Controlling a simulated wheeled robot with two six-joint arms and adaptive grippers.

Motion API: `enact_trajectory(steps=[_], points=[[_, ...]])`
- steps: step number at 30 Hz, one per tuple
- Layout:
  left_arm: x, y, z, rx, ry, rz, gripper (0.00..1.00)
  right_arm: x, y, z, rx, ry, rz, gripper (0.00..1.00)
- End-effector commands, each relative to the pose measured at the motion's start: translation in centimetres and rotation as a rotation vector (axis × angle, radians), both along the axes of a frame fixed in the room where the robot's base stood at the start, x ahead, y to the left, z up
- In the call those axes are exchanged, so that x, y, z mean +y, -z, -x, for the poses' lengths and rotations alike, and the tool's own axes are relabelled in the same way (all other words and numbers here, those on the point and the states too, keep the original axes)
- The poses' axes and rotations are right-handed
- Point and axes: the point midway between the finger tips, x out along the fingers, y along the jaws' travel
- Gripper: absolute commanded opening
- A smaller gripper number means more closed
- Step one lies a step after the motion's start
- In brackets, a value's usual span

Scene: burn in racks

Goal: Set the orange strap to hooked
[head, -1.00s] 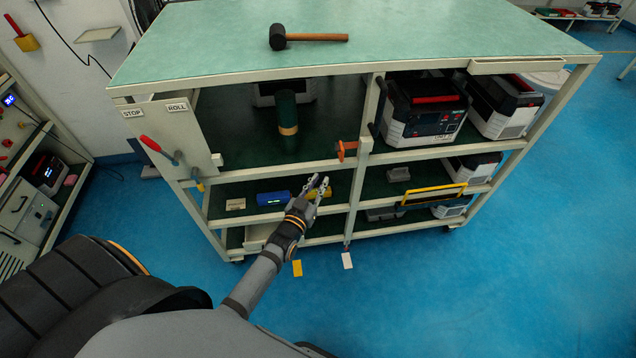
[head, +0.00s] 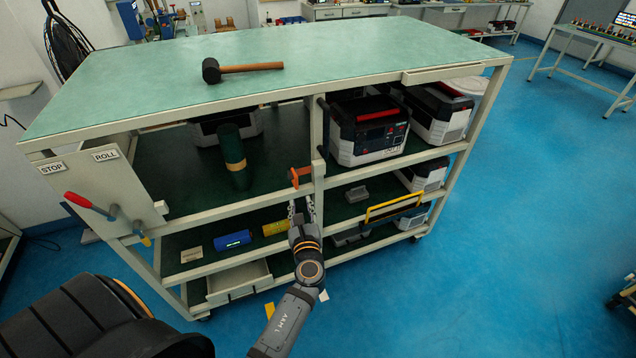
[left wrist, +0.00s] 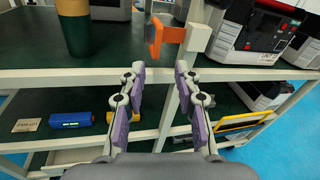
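The orange strap (head: 299,177) is a short orange piece at the middle post of the rack, just under the upper shelf opening. In the left wrist view the orange strap (left wrist: 157,38) reaches left from a pale block (left wrist: 197,38) on the post. I cannot tell whether it is hooked. My left gripper (head: 301,206) is just below the strap, in front of the post. In the left wrist view the left gripper (left wrist: 160,69) has its two fingers apart, with nothing between them, and the strap lies beyond the fingertips. My right gripper is not in view.
The rack's green top (head: 150,75) carries a black-headed mallet (head: 240,69). A green cylinder (head: 232,150) and power units (head: 368,130) stand on the upper shelf. A blue cylinder (head: 232,239) lies lower. A red-handled lever (head: 88,205) is at left. Open blue floor lies right.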

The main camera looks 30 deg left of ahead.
Motion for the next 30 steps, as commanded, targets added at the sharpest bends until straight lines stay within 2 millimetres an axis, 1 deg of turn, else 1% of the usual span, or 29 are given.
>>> enact_trajectory(steps=[1, 3, 7, 10, 14, 18, 21, 25, 30], points=[[0.3, -0.6, 0.3, 0.019, -0.022, -0.075, 0.32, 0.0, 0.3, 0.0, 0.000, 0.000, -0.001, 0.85], [0.6, -1.3, 0.5, 0.040, -0.041, -0.149, 0.32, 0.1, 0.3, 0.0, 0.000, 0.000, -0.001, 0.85], [0.8, -1.7, 0.6, 0.050, -0.049, -0.180, 0.32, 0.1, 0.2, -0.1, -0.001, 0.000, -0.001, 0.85], [1.1, -1.7, 0.0, 0.048, -0.048, -0.178, 0.32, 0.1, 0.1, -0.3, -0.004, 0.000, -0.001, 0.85], [2.6, -1.9, -1.8, 0.046, -0.047, -0.180, 0.32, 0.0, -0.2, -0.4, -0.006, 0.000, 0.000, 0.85], [4.5, -1.7, -4.3, 0.046, -0.047, -0.179, 0.32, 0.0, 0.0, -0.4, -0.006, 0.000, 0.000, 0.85], [5.7, -1.6, -5.7, 0.047, -0.047, -0.177, 0.32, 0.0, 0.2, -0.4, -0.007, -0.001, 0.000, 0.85], [6.7, -1.6, -7.1, 0.046, -0.047, -0.175, 0.32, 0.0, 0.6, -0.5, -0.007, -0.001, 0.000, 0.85], [7.2, -1.6, -7.6, 0.047, -0.046, -0.173, 0.32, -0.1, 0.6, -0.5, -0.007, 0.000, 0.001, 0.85]])
